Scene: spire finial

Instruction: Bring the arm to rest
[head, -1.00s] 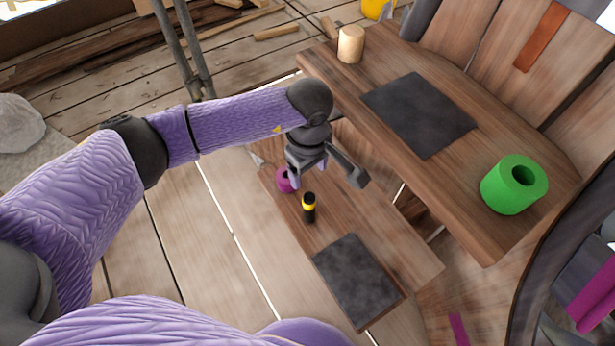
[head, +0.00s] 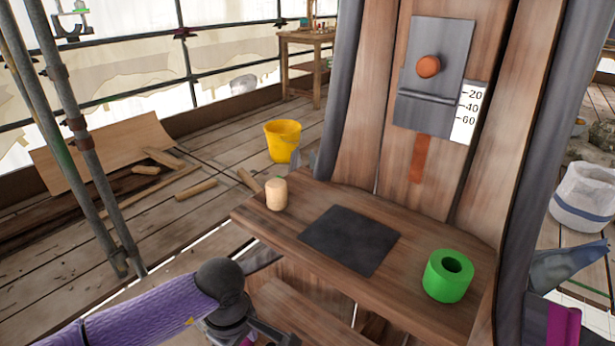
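My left arm comes in at the lower left, purple with a dark wrist. Its gripper (head: 262,333) is cut by the bottom edge of the head view, left of and below the upper wooden shelf (head: 300,246). Its fingertips are out of view, so I cannot tell whether it is open or holds anything. My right gripper is not in view.
On the shelf are a pale wooden cylinder (head: 276,194), a dark square mat (head: 350,239) and a hollow green cylinder (head: 447,276). Behind rise wooden boards with a grey plate (head: 432,70), an orange knob (head: 428,66) and a scale (head: 468,113). A yellow bucket (head: 283,141) stands on the floor.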

